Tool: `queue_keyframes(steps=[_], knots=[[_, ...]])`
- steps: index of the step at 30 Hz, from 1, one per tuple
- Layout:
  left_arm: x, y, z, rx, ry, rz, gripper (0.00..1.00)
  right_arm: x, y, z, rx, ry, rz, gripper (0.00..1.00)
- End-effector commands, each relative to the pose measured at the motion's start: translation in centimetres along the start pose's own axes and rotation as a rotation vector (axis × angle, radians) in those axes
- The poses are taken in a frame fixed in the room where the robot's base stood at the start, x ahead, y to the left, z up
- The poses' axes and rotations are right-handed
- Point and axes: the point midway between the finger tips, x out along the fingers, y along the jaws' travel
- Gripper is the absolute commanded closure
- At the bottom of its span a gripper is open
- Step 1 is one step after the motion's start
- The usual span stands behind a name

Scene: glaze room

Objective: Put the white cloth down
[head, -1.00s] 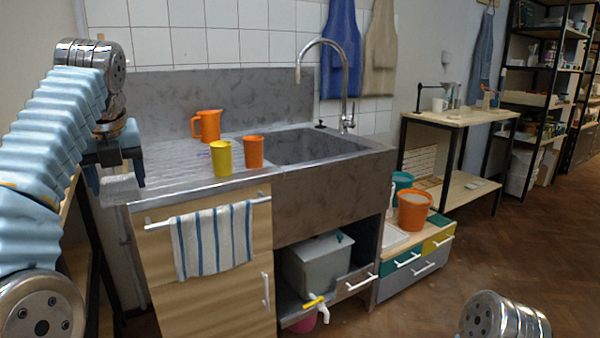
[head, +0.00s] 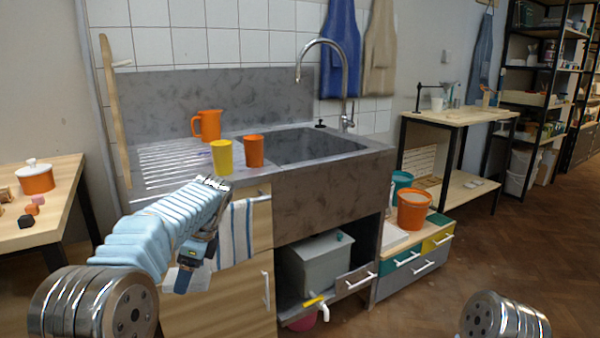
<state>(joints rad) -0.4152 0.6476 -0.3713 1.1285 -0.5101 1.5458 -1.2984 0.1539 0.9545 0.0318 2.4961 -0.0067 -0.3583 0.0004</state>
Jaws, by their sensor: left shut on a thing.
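My left gripper (head: 183,278) is shut on the white cloth (head: 171,278). Only a small pale patch of the cloth shows beside the dark fingers; the rest is hidden. The gripper points down in front of the wooden cabinet below the sink, lower than the worktop. A white and blue striped towel (head: 236,235) hangs on the cabinet rail just behind and to the right of it, partly hidden by my arm. My right gripper is out of view.
A yellow cup (head: 221,157), an orange cup (head: 253,151) and an orange jug (head: 207,125) stand on the drainboard (head: 165,167) beside the sink. A wooden table (head: 58,215) with an orange pot (head: 36,180) stands at left. Open floor lies at right.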

Motion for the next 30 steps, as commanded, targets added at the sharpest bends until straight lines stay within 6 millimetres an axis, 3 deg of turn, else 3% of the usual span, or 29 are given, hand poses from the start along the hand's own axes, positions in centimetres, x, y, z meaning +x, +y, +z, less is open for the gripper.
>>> queue_keyframes(steps=[1,6,9,13,19,30], knots=[[2.5,0.5,-1.6,-0.105,-0.004,0.055,0.66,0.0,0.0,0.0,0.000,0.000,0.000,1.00],[10.0,3.7,-6.3,-0.537,-0.003,0.234,0.66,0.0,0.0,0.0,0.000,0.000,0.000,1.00],[14.1,6.4,-8.7,-0.791,-0.003,0.338,0.66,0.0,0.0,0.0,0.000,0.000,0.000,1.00],[18.0,9.9,-10.9,-1.067,0.001,0.449,0.66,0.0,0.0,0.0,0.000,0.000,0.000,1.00],[21.0,13.3,-12.6,-1.303,0.004,0.542,0.66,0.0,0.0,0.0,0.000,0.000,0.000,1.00],[21.5,13.9,-12.8,-1.349,0.007,0.558,0.66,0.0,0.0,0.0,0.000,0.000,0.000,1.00]])
